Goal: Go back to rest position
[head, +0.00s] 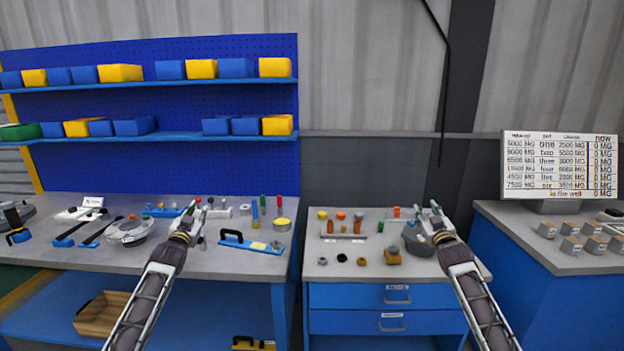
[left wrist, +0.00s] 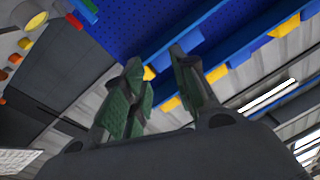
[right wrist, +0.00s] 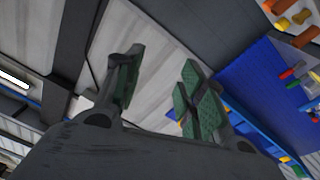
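My left gripper (head: 193,212) is raised in front of the left workbench in the head view. Its two green-padded fingers stand apart with nothing between them in the left wrist view (left wrist: 160,90). My right gripper (head: 427,212) is raised in front of the drawer bench, overlapping a dark grey rounded part (head: 417,240) in the head view; I cannot tell how far apart they are. Its fingers are also apart and empty in the right wrist view (right wrist: 155,92).
The drawer bench (head: 340,270) carries small coloured parts. A bench at right holds a sign (head: 560,165) and grey blocks. Blue and yellow bins line the wall shelves (head: 180,82).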

